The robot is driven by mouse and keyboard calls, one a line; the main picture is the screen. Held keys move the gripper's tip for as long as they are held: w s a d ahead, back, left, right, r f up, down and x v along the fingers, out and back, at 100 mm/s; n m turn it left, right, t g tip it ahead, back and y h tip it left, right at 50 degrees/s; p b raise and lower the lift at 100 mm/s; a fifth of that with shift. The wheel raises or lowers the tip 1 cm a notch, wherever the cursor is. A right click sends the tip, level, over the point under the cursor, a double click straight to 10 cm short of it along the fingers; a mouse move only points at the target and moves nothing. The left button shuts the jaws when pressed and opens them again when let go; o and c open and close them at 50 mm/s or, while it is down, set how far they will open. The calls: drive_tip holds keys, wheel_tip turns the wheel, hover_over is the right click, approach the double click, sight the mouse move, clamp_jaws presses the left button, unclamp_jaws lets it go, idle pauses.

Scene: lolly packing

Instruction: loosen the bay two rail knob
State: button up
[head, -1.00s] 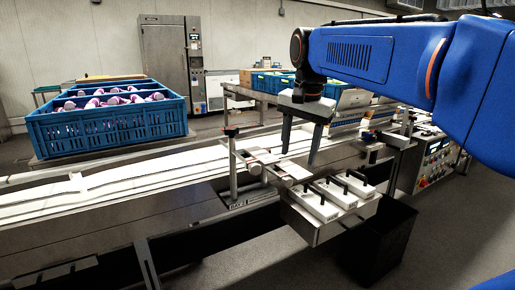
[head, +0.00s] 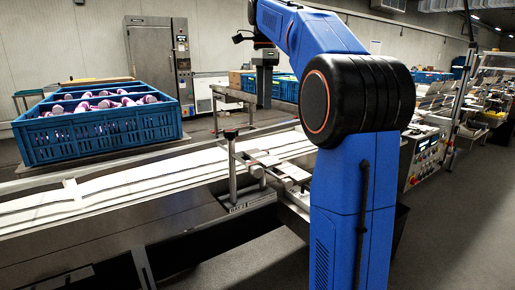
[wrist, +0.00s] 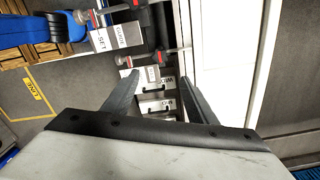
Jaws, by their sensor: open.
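In the wrist view my gripper (wrist: 159,80) is open and empty, its two dark fingers spread. Ahead of the fingers are two rods with red collars; the nearer rod (wrist: 152,55) lies just beyond the fingertips, the other (wrist: 108,12) farther up at the left. Which one, if either, is the bay two rail knob I cannot tell. In the head view my gripper (head: 264,92) hangs above the far side of the conveyor. A post with a dark, red-collared top (head: 231,134) stands at the conveyor's near edge, left of my arm.
White plates marked SET and GUIDE (wrist: 116,36) and labelled blocks with black handles (wrist: 155,88) lie close to the fingers. The white-topped conveyor (head: 120,182) runs across the head view. A blue crate (head: 95,138) of purple-and-white items stands behind it.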

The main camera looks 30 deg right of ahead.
wheel_tip(320, 180, down, 17)
drive_tip(key=shift+f, duration=0.1)
idle(0.6)
drive_tip(key=c, duration=1.1)
drive_tip(key=shift+o, duration=0.2)
